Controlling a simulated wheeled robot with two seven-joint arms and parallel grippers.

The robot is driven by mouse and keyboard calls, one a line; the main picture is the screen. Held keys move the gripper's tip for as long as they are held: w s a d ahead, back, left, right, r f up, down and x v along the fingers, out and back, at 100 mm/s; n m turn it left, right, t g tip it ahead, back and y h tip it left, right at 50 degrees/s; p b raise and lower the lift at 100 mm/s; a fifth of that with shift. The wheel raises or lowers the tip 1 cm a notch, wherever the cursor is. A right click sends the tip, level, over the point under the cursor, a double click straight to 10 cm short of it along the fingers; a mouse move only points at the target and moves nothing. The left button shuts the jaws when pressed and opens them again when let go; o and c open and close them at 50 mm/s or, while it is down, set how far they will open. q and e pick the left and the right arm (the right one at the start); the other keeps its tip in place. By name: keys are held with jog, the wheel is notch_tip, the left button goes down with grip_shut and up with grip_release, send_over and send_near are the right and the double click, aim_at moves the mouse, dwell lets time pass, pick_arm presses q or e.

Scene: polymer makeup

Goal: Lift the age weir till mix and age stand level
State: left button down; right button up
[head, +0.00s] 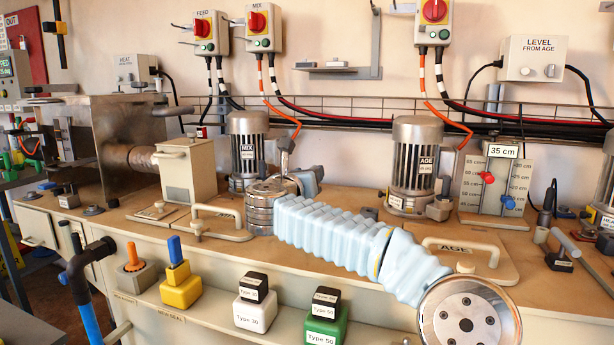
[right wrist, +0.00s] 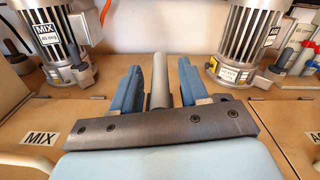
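My right gripper (head: 300,182) reaches in along a pale blue sleeved arm from the lower right, between the MIX and AGE motors. In the right wrist view its blue fingers (right wrist: 166,85) stand apart, with a grey rod (right wrist: 160,97) showing between them; I cannot tell whether they touch it. Which part is the age weir is not clear. The level board (head: 494,182), labelled 35 cm, has a red pointer (head: 487,177) higher than a blue pointer (head: 508,203). The AGE motor (head: 416,160) stands right of the MIX motor (head: 246,150). My left gripper is not seen.
A handled AGE plate (head: 507,268) lies beside my right arm, and a handled MIX plate (head: 208,231) lies left of the gripper. Type blocks in white (head: 254,315) and green (head: 325,330) stand on the lower front shelf. Switch boxes and cables line the wall.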

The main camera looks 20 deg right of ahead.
jog(key=shift+s+a+f, duration=0.1)
jog(key=shift+s+a, duration=0.1)
jog(key=shift+s, duration=0.1)
jog(key=b+v, duration=0.3)
jog(key=v, duration=1)
jog(key=shift+s+a, duration=0.1)
jog(key=shift+a, duration=0.05)
